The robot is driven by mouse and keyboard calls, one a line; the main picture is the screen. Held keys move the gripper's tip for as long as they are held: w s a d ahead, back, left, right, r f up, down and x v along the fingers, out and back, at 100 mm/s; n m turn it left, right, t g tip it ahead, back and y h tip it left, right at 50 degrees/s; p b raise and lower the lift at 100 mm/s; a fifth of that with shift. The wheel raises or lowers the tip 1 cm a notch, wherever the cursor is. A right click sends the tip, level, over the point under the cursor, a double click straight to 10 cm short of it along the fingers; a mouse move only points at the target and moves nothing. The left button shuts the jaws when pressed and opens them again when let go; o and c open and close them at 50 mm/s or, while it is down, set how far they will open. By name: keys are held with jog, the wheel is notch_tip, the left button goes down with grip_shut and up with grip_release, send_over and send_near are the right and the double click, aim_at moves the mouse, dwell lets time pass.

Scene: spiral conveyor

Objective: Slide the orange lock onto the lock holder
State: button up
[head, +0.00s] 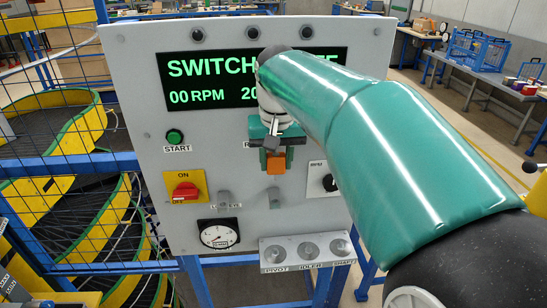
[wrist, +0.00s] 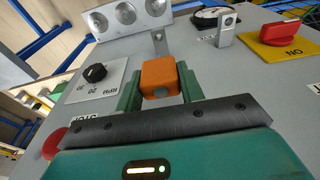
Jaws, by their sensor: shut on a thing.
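The orange lock (head: 276,163) is a small block between the green fingers of my gripper (head: 273,155), in front of the control panel. In the wrist view the lock (wrist: 159,78) sits between the two fingertips of my gripper (wrist: 160,85), with a grey round spot on its near face. Two small grey metal brackets stick out from the panel. One bracket (head: 274,197) is just below the lock in the head view, and shows beyond the lock in the wrist view (wrist: 160,42). The other bracket (head: 224,200) is to the left. I cannot tell which is the lock holder. The lock appears apart from both.
The panel has a red switch on a yellow plate (head: 186,190), a black dial (head: 329,183), a gauge (head: 218,234) and a green START button (head: 174,136). A grey shelf with round recesses (head: 306,250) juts out below. A red button (wrist: 53,143) is near my gripper.

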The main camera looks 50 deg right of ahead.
aim_at(275, 172)
jog(key=shift+w+f, duration=0.15)
jog(key=shift+w, duration=0.15)
jog(key=shift+s+f, duration=0.3)
jog(key=shift+f, duration=0.25)
jog(key=shift+w+f, duration=0.2)
jog(key=shift+f, duration=0.55)
jog(key=shift+s+f, duration=0.15)
jog(key=shift+f, duration=1.4)
jog(key=shift+f, duration=1.4)
jog(key=o, duration=0.9)
